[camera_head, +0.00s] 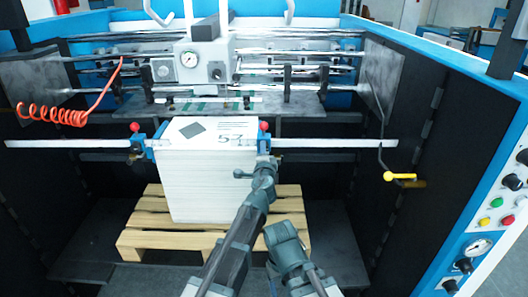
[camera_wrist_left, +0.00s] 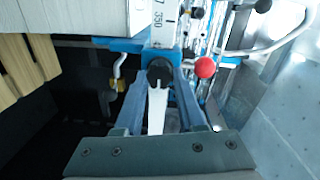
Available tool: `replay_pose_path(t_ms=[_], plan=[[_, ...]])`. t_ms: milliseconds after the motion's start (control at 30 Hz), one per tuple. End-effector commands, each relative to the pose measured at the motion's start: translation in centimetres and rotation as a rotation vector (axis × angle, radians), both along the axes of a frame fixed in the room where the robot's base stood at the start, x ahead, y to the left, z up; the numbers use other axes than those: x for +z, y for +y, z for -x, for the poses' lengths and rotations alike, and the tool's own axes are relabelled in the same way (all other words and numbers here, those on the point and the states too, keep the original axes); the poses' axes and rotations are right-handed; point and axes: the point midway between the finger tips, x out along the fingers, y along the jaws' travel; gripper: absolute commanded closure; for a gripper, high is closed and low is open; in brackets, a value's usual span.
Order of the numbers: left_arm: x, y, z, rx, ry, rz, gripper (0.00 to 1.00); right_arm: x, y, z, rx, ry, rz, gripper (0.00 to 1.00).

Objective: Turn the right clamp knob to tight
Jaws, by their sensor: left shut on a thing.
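The right clamp (camera_head: 263,146) is a blue block on the long ruler bar, at the right corner of the paper stack. It carries a red ball (camera_head: 264,126), also seen in the left wrist view (camera_wrist_left: 205,67). My left gripper (camera_head: 266,166) is at this clamp. In the left wrist view its two blue-grey fingers (camera_wrist_left: 161,90) are closed on the black clamp knob (camera_wrist_left: 160,71), one on each side. A pale lever-like piece (camera_wrist_left: 157,108) runs from the knob between the fingers. In the head view the gripper hides the knob.
The paper stack (camera_head: 205,185) stands on a wooden pallet (camera_head: 145,222), left of the gripper. The left clamp (camera_head: 137,147) sits on the same ruler bar (camera_head: 70,144). A yellow-handled crank (camera_head: 400,176) hangs at the right. A gauge unit (camera_head: 205,60) stands behind.

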Motion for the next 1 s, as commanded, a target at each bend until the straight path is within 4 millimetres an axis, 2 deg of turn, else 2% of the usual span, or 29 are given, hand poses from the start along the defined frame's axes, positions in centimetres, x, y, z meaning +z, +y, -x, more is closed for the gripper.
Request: replay_pose_path(t_ms=[533,567,700,1000], plan=[[-0.04,-0.06,0.11,-0.001,0.0,-0.02,1.0,-0.04,0.0,0.0,0.0,0.0,0.0,0.29],[-0.04,-0.06,0.11,-0.001,0.001,-0.02,0.58,-0.04,0.0,0.0,0.0,0.0,0.0,0.29],[-0.04,-0.05,0.08,0.0,0.0,-0.02,0.33,-0.03,0.0,0.0,0.0,0.0,0.0,0.29],[-0.02,0.0,0.06,0.0,0.0,-0.02,0.31,-0.01,0.0,0.0,0.0,0.0,0.0,0.29]])
